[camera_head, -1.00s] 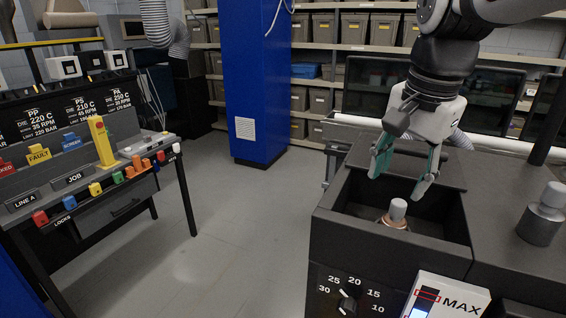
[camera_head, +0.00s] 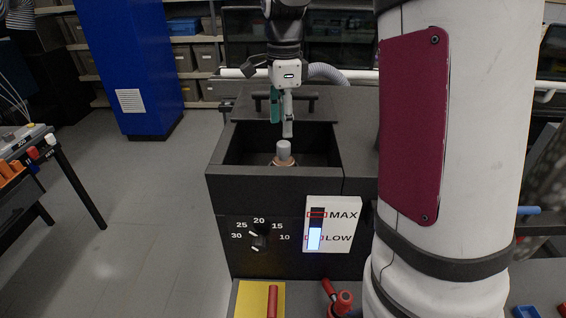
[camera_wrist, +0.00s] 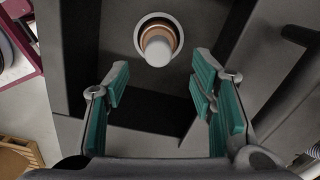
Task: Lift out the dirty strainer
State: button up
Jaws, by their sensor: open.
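The strainer (camera_head: 283,152) sits in the open dark well (camera_head: 235,165) of the black machine. Only its grey rounded knob and part of a copper-coloured rim show; the rest is hidden. In the wrist view, the strainer's knob (camera_wrist: 158,48) stands ahead of my fingers, near the top middle, with the copper ring around it. My gripper (camera_head: 281,118) hangs above the well with its green-padded fingers pointing down, above the knob and apart from it. In the wrist view my gripper (camera_wrist: 165,92) is open, with nothing between the fingers.
A bar handle (camera_head: 285,97) lies behind the well. A dial (camera_head: 259,236) and a MAX/LOW level gauge (camera_head: 331,224) are on the machine's front. A red-handled thing on a yellow panel (camera_head: 250,300) is below. My white arm link blocks the right.

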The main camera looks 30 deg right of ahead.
aim_at(284, 143)
notch_tip(284, 143, down, 8)
jog(key=shift+s+a+f+p, duration=0.1)
jog(key=shift+p, duration=0.9)
jog(key=shift+c, duration=0.6)
grip_shut()
